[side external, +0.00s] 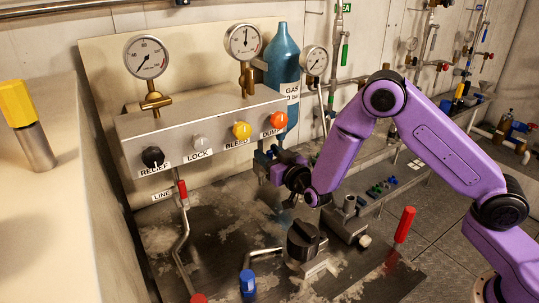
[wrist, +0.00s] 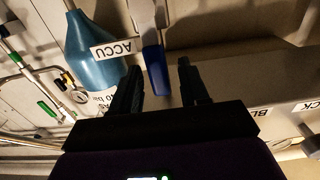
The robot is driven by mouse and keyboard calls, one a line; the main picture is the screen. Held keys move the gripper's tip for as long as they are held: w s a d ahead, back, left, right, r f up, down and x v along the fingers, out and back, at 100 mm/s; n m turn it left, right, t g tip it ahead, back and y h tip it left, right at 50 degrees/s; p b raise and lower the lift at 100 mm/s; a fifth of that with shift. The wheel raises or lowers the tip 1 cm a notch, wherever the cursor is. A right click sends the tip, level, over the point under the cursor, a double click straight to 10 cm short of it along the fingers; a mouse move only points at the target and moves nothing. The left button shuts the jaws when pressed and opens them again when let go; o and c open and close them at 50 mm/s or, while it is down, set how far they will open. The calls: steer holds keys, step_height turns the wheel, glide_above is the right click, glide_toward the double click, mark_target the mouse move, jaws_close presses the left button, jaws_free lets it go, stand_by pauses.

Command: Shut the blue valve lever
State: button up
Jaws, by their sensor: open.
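The blue valve lever (wrist: 155,70) shows in the wrist view beside a white label reading ACCU (wrist: 112,50). It hangs from a pale metal fitting (wrist: 144,18) at the top of that picture. My gripper (wrist: 160,68) is open, one dark finger on each side of the lever. The lever's end lies between the fingertips, with gaps visible on both sides; I see no contact. In the side view my gripper (side external: 266,171) is low beside the right end of the grey panel, and the lever there is largely hidden.
The grey panel (side external: 205,128) carries several coloured knobs and gauges. A blue-teal bottle (side external: 284,58) stands behind its right end. On the bench are a black knob (side external: 305,238), a blue-capped fitting (side external: 248,284) and a red handle (side external: 404,224). A red lever (side external: 182,190) is at left.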

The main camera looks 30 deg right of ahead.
jaws_close()
steer(key=shift+a, duration=0.2)
steer(key=a+f+n, duration=0.6)
steer(key=n, duration=1.1)
steer(key=shift+a+f+n, duration=0.15)
steer(key=shift+f+n, duration=0.15)
steer(key=shift+n, duration=0.1)
jaws_free()
